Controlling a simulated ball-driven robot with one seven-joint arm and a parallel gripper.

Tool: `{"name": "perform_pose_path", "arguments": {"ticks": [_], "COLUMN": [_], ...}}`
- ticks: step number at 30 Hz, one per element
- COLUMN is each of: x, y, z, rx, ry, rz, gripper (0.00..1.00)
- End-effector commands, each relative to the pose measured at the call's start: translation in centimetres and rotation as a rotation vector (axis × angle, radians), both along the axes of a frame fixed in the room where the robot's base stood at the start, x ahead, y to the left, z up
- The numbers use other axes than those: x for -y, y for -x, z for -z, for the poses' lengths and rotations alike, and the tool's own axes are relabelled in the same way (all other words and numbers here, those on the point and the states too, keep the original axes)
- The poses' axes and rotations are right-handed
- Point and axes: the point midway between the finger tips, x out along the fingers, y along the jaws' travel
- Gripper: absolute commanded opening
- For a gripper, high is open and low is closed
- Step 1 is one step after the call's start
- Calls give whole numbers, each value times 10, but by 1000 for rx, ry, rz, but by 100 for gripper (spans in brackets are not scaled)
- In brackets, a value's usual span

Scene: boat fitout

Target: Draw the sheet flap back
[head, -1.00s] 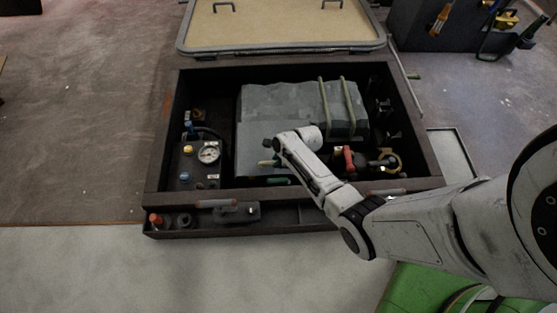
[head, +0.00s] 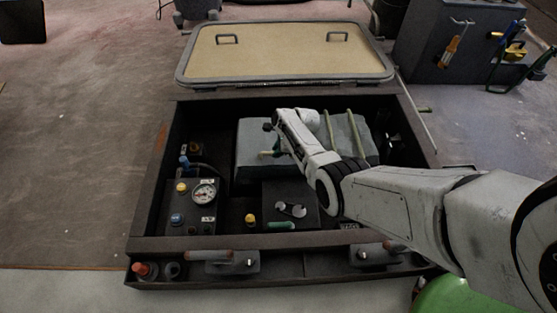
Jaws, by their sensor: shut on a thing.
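The grey sheet (head: 252,168) lies bunched over the back middle of the dark open box. Two pale straps cross its right part. My gripper (head: 270,152) is at the sheet's left-centre, shut on the flap; the exact grip is partly hidden by my wrist.
A gauge panel (head: 190,215) with coloured knobs stands at the box's left. The raised tan lid (head: 285,55) is behind. The box's front ledge (head: 300,265) carries latches and a red knob (head: 145,270). A tool cabinet (head: 430,50) stands back right.

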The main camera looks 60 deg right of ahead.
Motion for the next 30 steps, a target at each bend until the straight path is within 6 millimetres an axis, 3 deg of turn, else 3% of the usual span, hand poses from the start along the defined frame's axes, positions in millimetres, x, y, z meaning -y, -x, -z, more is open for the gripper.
{"name": "perform_pose_path", "arguments": {"ticks": [12, 13, 20, 30], "x": [1, 1, 2, 2], "y": [-2, -2, -2, 0], "z": [0, 0, 0, -4], "rx": [-2, -2, -1, -1], "ry": [-2, -2, -1, -1], "rz": [-1, -1, -1, 0], "gripper": [0, 20, 42, 44]}}
